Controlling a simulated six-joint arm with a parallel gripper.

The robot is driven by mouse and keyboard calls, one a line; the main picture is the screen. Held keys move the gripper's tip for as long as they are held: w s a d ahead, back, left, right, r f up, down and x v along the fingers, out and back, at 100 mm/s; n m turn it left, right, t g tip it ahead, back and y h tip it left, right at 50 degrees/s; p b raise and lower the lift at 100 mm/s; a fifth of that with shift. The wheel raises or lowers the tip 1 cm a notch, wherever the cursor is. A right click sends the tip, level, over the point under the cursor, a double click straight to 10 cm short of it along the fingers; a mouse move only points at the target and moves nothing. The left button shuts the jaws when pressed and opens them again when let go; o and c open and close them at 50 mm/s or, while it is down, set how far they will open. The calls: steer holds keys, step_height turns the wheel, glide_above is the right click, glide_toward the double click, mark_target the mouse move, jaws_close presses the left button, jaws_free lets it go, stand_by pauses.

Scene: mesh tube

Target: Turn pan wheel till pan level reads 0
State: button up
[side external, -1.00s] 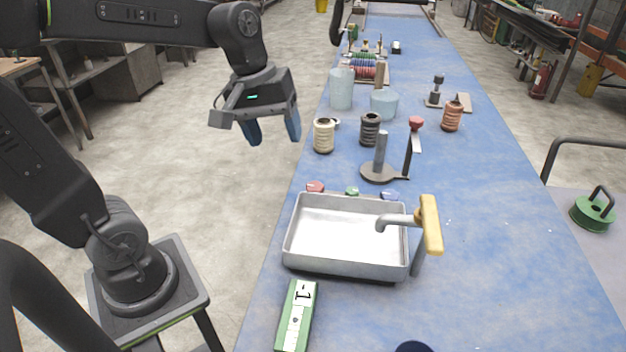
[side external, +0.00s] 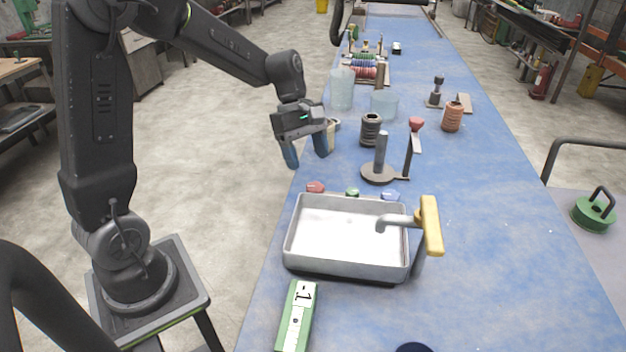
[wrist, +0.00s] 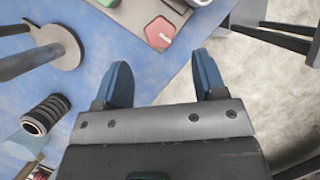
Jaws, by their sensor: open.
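A grey metal pan (side external: 345,272) sits on the blue bench. A green gauge block (side external: 297,318) in front of it shows "-1". Along the pan's far edge are a red knob (side external: 316,187), a green knob (side external: 352,192) and a blue knob (side external: 390,196); I cannot tell which is the pan wheel. The red knob (wrist: 160,32) shows a pale line in the wrist view, with part of the green knob (wrist: 108,2) at the top edge. My gripper (side external: 306,153) is open and empty, above and behind the red knob, apart from it. Its two blue fingers (wrist: 164,78) show in the wrist view.
A spout with a yellow handle (side external: 431,225) stands at the pan's right. Behind the pan are a round-based post (side external: 380,160), a red-topped lever (side external: 415,125), a dark coil (side external: 371,130) and a copper coil (side external: 452,116).

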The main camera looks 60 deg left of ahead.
mark_target(314, 186)
steer(key=x, duration=0.6)
steer(key=c, duration=0.9)
